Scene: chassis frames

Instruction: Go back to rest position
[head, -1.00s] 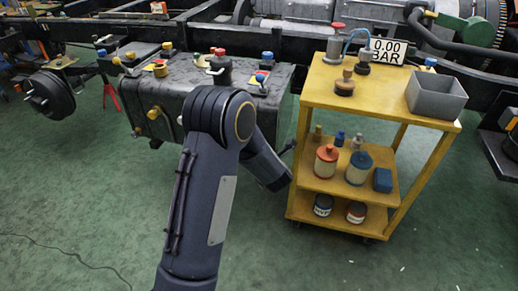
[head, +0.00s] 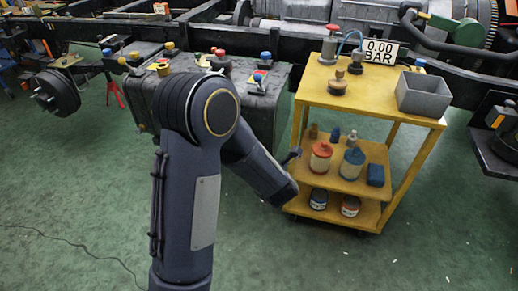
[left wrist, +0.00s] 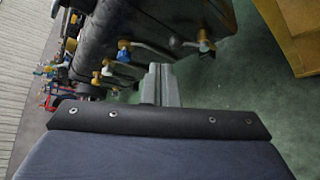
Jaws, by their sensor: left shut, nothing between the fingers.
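My left arm rises from the bottom of the head view, its elbow bent in front of the grey tank (head: 262,100), its dark forearm pointing down and right toward the yellow cart (head: 335,187). A small dark tip shows beyond the forearm by the cart's left side; I cannot tell whether it touches the cart. In the left wrist view my left gripper (left wrist: 160,72) has its grey fingers together, with nothing visible between them. Green floor lies to their right and the tank (left wrist: 185,22) beyond. My right gripper is in neither view.
The cart carries a grey bin (head: 422,100), a pressure display (head: 381,50) reading 0.00 BAR, and several bottles and cans on its lower shelves. The black chassis frame (head: 105,30) runs along the back. A wheel hub (head: 55,92) is at left. Green floor in front is clear.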

